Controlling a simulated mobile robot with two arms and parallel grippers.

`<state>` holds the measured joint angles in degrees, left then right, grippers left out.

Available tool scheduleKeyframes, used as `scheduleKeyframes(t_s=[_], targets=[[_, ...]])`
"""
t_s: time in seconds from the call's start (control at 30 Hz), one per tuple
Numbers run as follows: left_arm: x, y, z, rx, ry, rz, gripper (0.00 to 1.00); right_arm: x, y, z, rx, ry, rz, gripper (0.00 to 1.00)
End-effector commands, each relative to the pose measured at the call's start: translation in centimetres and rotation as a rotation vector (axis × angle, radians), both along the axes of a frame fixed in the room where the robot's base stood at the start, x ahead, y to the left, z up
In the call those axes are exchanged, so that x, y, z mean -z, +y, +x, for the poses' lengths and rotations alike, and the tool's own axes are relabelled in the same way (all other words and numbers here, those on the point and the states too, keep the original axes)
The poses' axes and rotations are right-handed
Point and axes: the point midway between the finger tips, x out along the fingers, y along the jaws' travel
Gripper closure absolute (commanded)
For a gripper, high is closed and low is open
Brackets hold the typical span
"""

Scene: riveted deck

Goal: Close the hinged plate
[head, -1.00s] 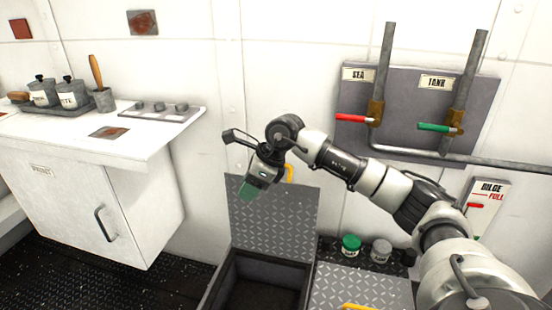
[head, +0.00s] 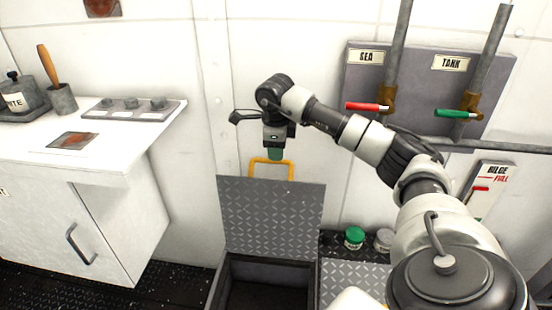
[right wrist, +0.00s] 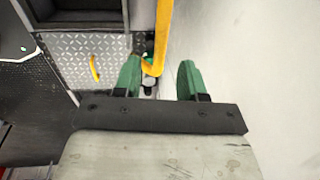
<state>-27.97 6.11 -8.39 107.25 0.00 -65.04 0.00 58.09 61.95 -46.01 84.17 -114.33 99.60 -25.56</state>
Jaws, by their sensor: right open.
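The hinged plate (head: 270,215) is grey diamond tread and stands up, open, at the back of a dark floor opening (head: 265,290). A yellow handle (head: 290,168) rises from its top edge in the head view. My right gripper (head: 275,154), with green fingertips, is open at that handle, in front of its top bar. In the right wrist view the open fingers (right wrist: 158,82) point toward the yellow handle (right wrist: 163,30), which shows between them, nearer the left finger. I cannot tell whether they touch. My left gripper is not in view.
A white cabinet (head: 85,220) stands left of the opening. A green-lidded jar (head: 354,238) and a grey-lidded jar (head: 384,240) stand to the right, behind a flat tread plate (head: 350,280). A pipe panel with red and green levers (head: 420,85) is on the wall.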

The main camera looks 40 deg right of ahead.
Motion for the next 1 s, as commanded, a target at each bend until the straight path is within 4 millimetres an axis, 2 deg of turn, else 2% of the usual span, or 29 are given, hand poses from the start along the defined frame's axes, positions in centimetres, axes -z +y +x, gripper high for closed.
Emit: scheduleKeyframes(t_s=[0.03,0.2,0.57,0.6,0.87,1.0], targets=[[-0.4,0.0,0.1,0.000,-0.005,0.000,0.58,1.1,-0.1,0.0,0.000,0.001,0.000,0.59],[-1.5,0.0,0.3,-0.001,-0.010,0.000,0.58,2.9,-0.4,0.3,0.001,-0.001,-0.001,0.59],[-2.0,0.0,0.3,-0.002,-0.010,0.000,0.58,3.5,-0.4,0.3,0.000,-0.001,0.000,0.59],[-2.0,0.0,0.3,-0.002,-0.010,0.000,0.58,3.5,-0.4,0.3,0.000,-0.001,0.000,0.61],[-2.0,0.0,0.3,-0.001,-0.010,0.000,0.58,3.4,-0.4,0.3,0.000,-0.002,0.000,1.00],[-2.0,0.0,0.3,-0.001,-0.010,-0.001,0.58,3.4,-0.4,0.3,0.000,-0.002,0.000,1.00]])
